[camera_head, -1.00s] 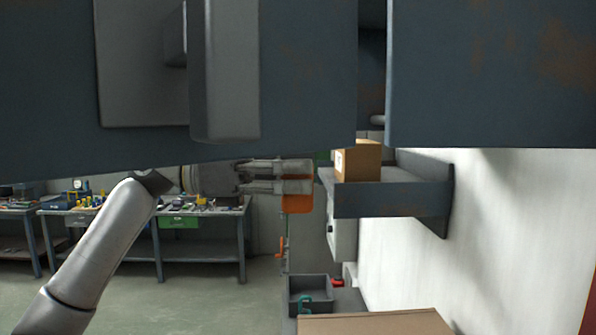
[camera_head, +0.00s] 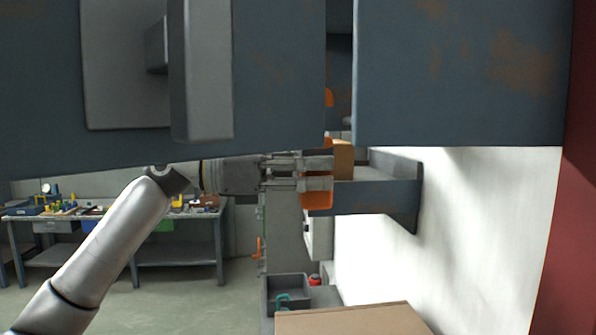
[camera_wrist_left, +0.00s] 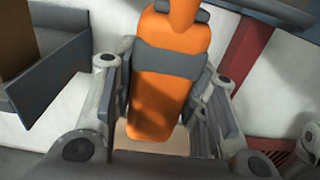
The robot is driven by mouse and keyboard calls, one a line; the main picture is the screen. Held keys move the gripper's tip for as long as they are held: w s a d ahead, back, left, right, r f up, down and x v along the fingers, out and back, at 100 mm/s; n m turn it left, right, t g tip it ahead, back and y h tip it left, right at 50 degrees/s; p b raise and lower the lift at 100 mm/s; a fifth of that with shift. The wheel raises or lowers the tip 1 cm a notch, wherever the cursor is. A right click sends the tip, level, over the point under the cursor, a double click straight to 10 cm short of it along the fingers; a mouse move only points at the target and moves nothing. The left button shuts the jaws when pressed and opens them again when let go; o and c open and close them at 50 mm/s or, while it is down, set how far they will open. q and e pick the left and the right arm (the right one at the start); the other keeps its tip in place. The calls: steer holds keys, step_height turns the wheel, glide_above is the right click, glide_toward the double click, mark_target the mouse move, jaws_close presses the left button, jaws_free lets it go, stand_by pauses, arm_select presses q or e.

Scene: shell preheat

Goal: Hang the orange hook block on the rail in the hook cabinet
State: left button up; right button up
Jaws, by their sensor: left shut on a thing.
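The orange hook block (camera_head: 317,201) is held in my left gripper (camera_head: 318,174), which is shut on it. In the head view its lower end shows below the fingers. An orange piece also shows higher up in the gap between the blue-grey cabinet panels (camera_head: 280,80), probably its top. In the left wrist view the orange block (camera_wrist_left: 160,95) with a grey band sits between the two fingers (camera_wrist_left: 165,100). The cabinet panels hide much of the inside. I cannot make out the rail clearly, nor whether the block touches it. My right gripper is not in view.
A blue-grey wall shelf (camera_head: 385,198) with a brown box (camera_head: 343,160) is close by the gripper at right. Below are a grey bin (camera_head: 287,292) and a cardboard-coloured top (camera_head: 350,320). Workbenches (camera_head: 180,250) stand at the back left; the floor before them is clear.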

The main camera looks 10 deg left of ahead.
arm_select(q)
steer(key=shift+x, duration=1.1)
steer(key=w+d+f, duration=0.2)
steer(key=d, duration=0.4)
steer(key=shift+b, duration=0.3)
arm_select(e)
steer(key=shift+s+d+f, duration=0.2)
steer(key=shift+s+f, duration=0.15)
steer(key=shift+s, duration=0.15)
arm_select(q)
steer(key=o, duration=1.4)
steer(key=shift+c, duration=0.2)
steer(key=shift+o, duration=0.2)
steer(key=shift+f, duration=0.15)
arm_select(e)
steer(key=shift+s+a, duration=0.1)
